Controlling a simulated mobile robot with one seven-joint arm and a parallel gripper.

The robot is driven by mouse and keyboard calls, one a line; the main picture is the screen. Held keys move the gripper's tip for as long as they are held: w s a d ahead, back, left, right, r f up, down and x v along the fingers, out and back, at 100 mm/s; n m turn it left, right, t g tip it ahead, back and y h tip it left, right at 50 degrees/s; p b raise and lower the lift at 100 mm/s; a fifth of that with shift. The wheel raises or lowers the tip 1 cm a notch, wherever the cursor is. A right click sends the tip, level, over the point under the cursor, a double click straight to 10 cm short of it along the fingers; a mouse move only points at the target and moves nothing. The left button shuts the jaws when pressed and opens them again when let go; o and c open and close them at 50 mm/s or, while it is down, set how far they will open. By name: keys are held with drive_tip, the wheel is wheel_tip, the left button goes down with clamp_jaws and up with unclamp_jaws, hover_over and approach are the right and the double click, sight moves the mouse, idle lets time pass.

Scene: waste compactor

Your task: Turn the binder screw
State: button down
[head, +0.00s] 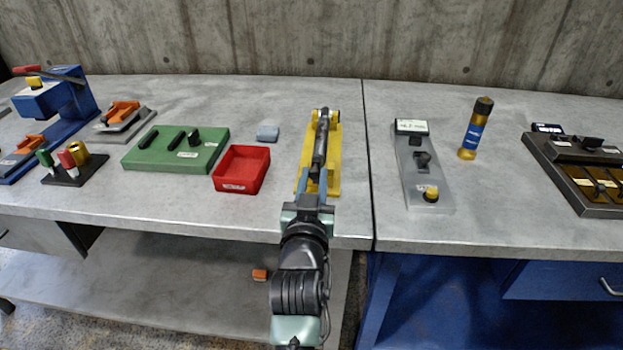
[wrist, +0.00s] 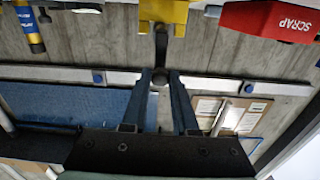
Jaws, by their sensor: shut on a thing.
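A yellow stand (head: 335,150) on the grey bench carries a long dark bar (head: 321,140), which appears to be the binder with its screw. My gripper (head: 313,183) reaches in from the front, with its blue fingers at the near end of the stand. In the wrist view, the yellow stand (wrist: 163,12) is at the top, and a dark stem (wrist: 162,47) extends from it toward my gripper (wrist: 160,76). The fingers are shut on the stem's rounded dark end. My arm and fingers hide part of the near end in the head view.
A red tray (head: 242,168), labelled SCRAP in the wrist view, stands close left of the stand. A green block (head: 176,148) lies farther left. A grey panel (head: 420,165) and a yellow-blue cylinder (head: 475,130) stand right. Bare bench lies between stand and panel.

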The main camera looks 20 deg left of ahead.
drive_tip(key=shift+w+d+r, duration=0.1)
drive_tip(key=shift+d+r, duration=0.05)
drive_tip(key=shift+d, duration=0.05)
drive_tip(key=c, duration=0.7)
unclamp_jaws()
drive_tip(key=shift+a, duration=0.1)
drive_tip(key=v, duration=1.3)
drive_tip(key=shift+p, duration=0.3)
